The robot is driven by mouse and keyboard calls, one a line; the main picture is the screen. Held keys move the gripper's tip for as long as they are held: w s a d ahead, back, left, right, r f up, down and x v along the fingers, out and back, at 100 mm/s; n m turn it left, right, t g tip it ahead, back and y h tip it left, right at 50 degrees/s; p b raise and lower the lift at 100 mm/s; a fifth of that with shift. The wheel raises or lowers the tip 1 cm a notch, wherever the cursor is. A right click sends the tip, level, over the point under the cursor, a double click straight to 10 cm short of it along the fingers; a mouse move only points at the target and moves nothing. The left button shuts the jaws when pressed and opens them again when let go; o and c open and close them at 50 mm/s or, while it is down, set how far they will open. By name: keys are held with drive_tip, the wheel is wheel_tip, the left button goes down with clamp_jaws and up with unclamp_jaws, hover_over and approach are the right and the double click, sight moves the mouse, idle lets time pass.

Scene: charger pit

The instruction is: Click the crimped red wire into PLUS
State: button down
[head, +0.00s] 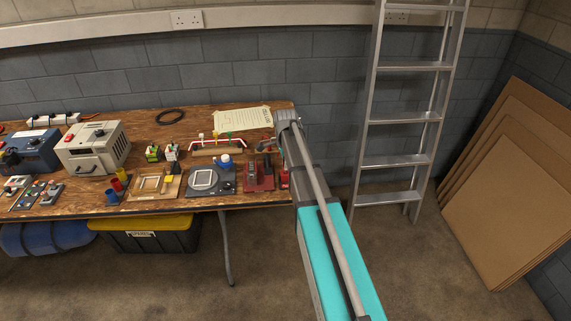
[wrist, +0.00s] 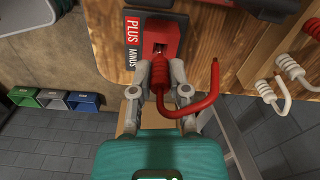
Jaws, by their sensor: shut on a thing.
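In the wrist view, my gripper (wrist: 160,72) is shut on the ribbed red sleeve of the red wire (wrist: 200,105). The wire curves below the fingers and bends up to a free end on the right. Its crimped metal tip points at the opening in the front of the red PLUS block (wrist: 161,32). The tip is at the opening; I cannot tell how deep it is. A PLUS label (wrist: 132,31) and a MINUS label lie left of the block. In the head view, my arm hides the fingertips and wire.
White-sleeved wires (wrist: 291,68) hang at the right of the wrist view, with a black-sleeved piece (wrist: 268,8) above. In the head view, the wooden bench (head: 70,208) holds several fixtures and a grey box (head: 92,147). A ladder (head: 408,118) stands right of the bench.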

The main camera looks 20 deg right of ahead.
drive_tip(key=shift+f+b, duration=0.85)
drive_tip(key=shift+f, duration=0.1)
idle(0.8)
idle(0.3)
drive_tip(key=c, duration=1.3)
unclamp_jaws()
clamp_jaws()
drive_tip(key=shift+f, duration=0.15)
drive_tip(key=o, duration=0.8)
unclamp_jaws()
drive_tip(key=shift+c, duration=0.2)
